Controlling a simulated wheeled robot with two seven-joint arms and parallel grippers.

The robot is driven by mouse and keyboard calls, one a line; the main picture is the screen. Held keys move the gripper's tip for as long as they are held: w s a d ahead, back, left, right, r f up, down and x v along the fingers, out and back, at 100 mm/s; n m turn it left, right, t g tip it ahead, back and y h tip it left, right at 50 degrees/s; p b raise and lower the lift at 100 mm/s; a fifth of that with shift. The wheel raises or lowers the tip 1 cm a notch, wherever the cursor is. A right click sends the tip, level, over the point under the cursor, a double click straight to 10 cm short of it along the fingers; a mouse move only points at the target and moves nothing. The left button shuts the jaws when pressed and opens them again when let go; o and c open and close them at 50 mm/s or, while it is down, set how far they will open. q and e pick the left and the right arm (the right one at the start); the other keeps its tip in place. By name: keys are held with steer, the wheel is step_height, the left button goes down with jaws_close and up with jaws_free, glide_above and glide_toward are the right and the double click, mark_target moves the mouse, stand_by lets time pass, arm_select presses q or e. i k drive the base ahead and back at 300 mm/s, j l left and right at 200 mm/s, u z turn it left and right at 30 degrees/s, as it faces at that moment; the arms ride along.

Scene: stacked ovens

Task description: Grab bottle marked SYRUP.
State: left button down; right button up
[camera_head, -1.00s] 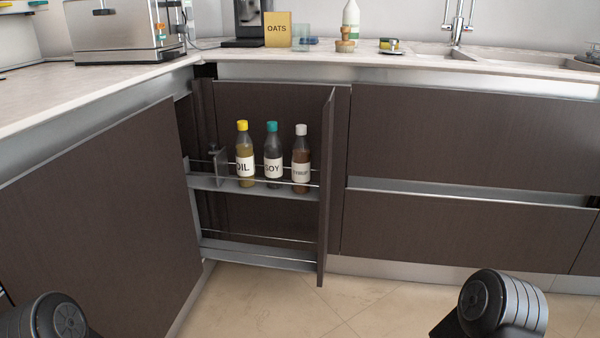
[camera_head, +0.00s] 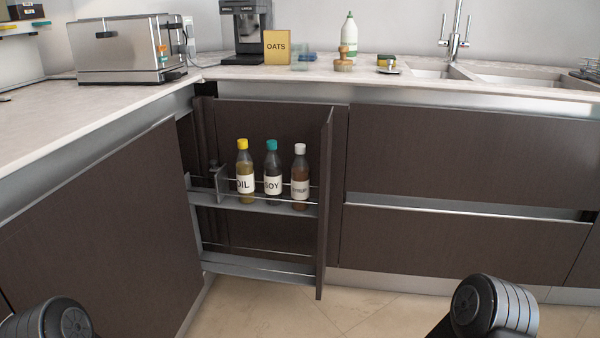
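The syrup bottle (camera_head: 300,178) stands upright on the upper shelf of a pulled-out cabinet rack. It has a white cap, brown contents and a white label whose small print is hard to read. It is the rightmost of three bottles, next to the rack's front panel (camera_head: 325,200). The soy bottle (camera_head: 272,175) with a teal cap is in the middle, and the oil bottle (camera_head: 245,175) with a yellow cap is at the left. Parts of my two arms show at the bottom corners. Neither gripper is in view.
A thin rail runs in front of the bottles above the shelf (camera_head: 262,206). A dark cabinet front (camera_head: 100,230) stands close on the left. The counter holds a toaster (camera_head: 130,48), an oats box (camera_head: 277,46) and a white bottle (camera_head: 349,35). The floor (camera_head: 380,312) before the rack is clear.

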mark_target(300, 167)
steer(key=i+l+z, duration=0.2)
steer(key=i, duration=0.2)
steer(key=i+l+z, duration=0.15)
steer(key=i, duration=0.3)
steer(key=i+l+z, duration=0.2)
steer(key=i, duration=0.25)
